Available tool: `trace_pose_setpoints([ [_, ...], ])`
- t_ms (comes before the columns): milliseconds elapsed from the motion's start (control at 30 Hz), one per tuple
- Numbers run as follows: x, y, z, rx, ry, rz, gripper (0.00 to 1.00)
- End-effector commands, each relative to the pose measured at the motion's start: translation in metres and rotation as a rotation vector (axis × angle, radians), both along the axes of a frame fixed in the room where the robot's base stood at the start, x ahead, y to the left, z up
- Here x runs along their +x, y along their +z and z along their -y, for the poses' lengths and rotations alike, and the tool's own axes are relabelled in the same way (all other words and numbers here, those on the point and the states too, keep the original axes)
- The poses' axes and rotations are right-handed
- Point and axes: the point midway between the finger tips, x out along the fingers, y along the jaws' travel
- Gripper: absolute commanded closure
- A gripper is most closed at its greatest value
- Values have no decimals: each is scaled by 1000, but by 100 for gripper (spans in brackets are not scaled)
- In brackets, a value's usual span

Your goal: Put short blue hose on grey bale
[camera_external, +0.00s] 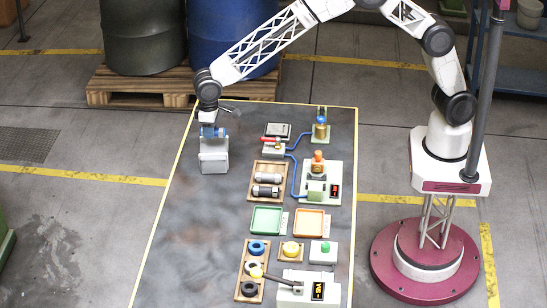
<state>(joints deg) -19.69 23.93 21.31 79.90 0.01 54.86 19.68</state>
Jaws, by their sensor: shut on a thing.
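My gripper (209,122) is at the left side of the dark table, pointing down. It is shut on a small blue piece, which looks like the short blue hose (214,132). The blue piece is at the top of a light grey block, which looks like the grey bale (214,158). The bale stands upright near the table's left edge. The fingers partly hide the hose. I cannot tell whether the hose rests on the bale or is just above it.
The dark table (190,240) is clear left of centre. Wooden trays, green (266,220) and orange (309,222) trays, and small devices joined by blue tubing (294,178) fill its right side. A white machine (308,287) is at the front. Drums on a pallet (125,99) stand behind.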

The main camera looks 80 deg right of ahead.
Motion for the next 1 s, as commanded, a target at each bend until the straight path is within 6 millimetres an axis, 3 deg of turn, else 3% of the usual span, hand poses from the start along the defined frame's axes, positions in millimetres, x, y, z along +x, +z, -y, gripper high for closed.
trace_pose_setpoints([
  [333, 0, -3, 0, 0, 0, -1, 88],
  [700, 0, -34, 0, 0, 0, -1, 88],
  [1000, 0, -35, 0, 0, 0, 0, 88],
])
